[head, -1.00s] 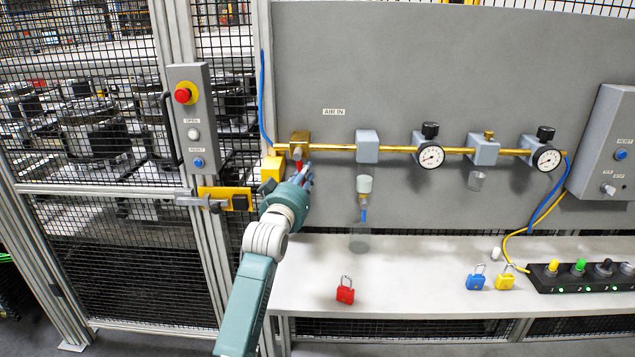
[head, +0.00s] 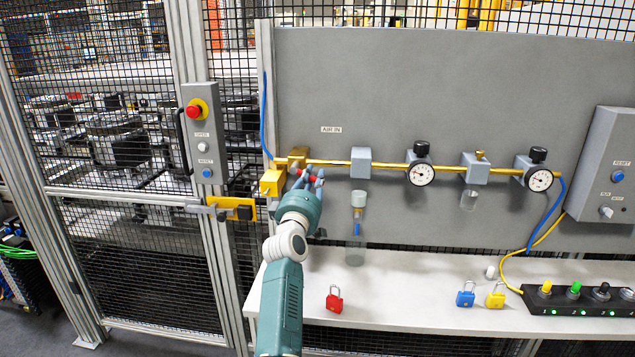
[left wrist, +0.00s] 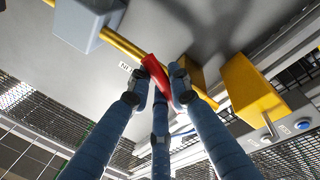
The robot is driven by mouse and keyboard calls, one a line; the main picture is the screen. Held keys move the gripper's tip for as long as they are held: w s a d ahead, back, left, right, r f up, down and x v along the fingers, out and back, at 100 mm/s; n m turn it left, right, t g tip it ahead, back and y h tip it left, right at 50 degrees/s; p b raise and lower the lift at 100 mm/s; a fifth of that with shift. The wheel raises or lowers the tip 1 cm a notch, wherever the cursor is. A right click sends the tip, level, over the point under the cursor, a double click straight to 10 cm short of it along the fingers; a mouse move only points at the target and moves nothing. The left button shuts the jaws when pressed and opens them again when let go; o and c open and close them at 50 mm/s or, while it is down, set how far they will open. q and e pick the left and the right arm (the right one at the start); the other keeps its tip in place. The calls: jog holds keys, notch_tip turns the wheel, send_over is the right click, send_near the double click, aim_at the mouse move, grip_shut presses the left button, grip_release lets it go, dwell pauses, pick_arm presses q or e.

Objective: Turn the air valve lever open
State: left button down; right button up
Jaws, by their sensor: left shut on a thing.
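The air valve's brass body (head: 298,157) sits at the left end of the brass pipe, beside the "AIR IN" label (head: 331,130). Its red lever (left wrist: 155,72) lies between the fingers of my left gripper (left wrist: 160,85) in the left wrist view. In the head view my left gripper (head: 309,180) is just below and right of the valve body. Its fingers are shut on the lever and hide much of it; short red parts show, slanting rightward and slightly down from the valve. My right gripper is not in view.
A yellow block (head: 272,183) sits close left of the valve. A grey block (head: 361,162) and a clear bowl (head: 356,225) are right of the gripper. Below, the white shelf (head: 400,285) carries a red padlock (head: 334,299), a blue one (head: 466,294) and a yellow one (head: 496,295).

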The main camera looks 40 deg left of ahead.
pick_arm(q)
jog(key=shift+w+d+r+n, duration=0.15)
jog(key=shift+r+n, duration=0.25)
jog(key=shift+n, duration=0.2)
jog(key=shift+r+n+p, duration=0.2)
jog(key=shift+n+p, duration=0.25)
jog(key=shift+n, duration=0.05)
jog(key=n, duration=0.1)
jog(key=r+n+y+p, duration=0.1)
jog(key=shift+n, duration=0.4)
jog(key=shift+r+n+p, duration=0.1)
jog(key=shift+n+p, duration=0.35)
jog(key=shift+n, duration=0.05)
jog(key=shift+g+y, duration=0.3)
jog(key=shift+y, duration=0.1)
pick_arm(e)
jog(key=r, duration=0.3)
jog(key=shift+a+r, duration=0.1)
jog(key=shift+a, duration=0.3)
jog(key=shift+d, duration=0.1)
pick_arm(q)
jog(key=c, duration=1.6)
grip_release()
jog(key=shift+r, duration=0.1)
